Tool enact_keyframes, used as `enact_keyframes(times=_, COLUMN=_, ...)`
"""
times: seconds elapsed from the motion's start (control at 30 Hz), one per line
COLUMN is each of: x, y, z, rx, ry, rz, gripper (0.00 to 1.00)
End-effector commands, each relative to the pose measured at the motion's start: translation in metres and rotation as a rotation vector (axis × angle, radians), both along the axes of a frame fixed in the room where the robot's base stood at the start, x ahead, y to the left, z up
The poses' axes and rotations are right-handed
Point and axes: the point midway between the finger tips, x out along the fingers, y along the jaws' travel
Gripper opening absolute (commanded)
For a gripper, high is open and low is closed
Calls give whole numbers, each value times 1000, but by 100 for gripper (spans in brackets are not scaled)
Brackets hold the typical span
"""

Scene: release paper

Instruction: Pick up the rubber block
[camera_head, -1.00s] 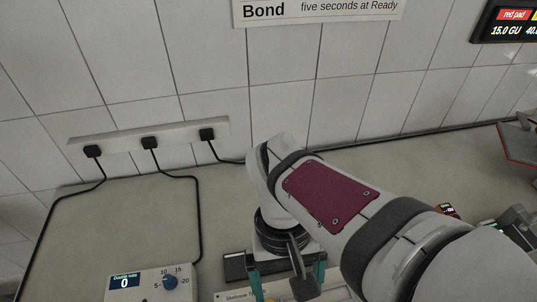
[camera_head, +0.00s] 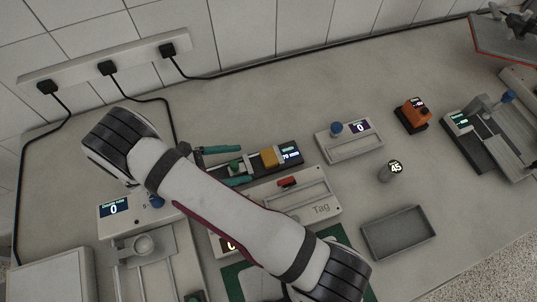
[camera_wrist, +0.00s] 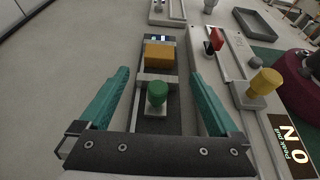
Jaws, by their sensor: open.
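An orange-yellow block (camera_head: 270,157) sits on a dark narrow device with a lit display; I cannot tell for sure that it is the rubber block. In the wrist view the block (camera_wrist: 158,54) lies just ahead of my gripper (camera_wrist: 159,74), roughly centred between the teal fingers. A green knob (camera_wrist: 157,92) on the same device is between the fingers, nearer the palm. My gripper (camera_head: 241,164) is open and holds nothing; its fingers lie on either side of the device in the head view.
A long pale device marked "Tag" (camera_head: 321,209) with a red part lies alongside. A grey tray (camera_head: 398,235), a small cylinder marked 45 (camera_head: 390,171) and an orange device (camera_head: 413,114) stand to the right.

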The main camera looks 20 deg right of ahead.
Motion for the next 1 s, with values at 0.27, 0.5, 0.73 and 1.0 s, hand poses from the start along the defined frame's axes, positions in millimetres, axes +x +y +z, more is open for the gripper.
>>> enact_keyframes(times=0.27, x=1, y=-45, z=-16, rx=0, ry=2, rz=-3, gripper=98)
enact_keyframes(times=0.5, x=1, y=-59, z=-22, rx=2, ry=0, rz=-2, gripper=98)
enact_keyframes(times=0.73, x=1, y=-58, z=-22, rx=2, ry=0, rz=-2, gripper=72)
enact_keyframes(times=1.0, x=1, y=-58, z=-21, rx=2, ry=0, rz=-2, gripper=24)
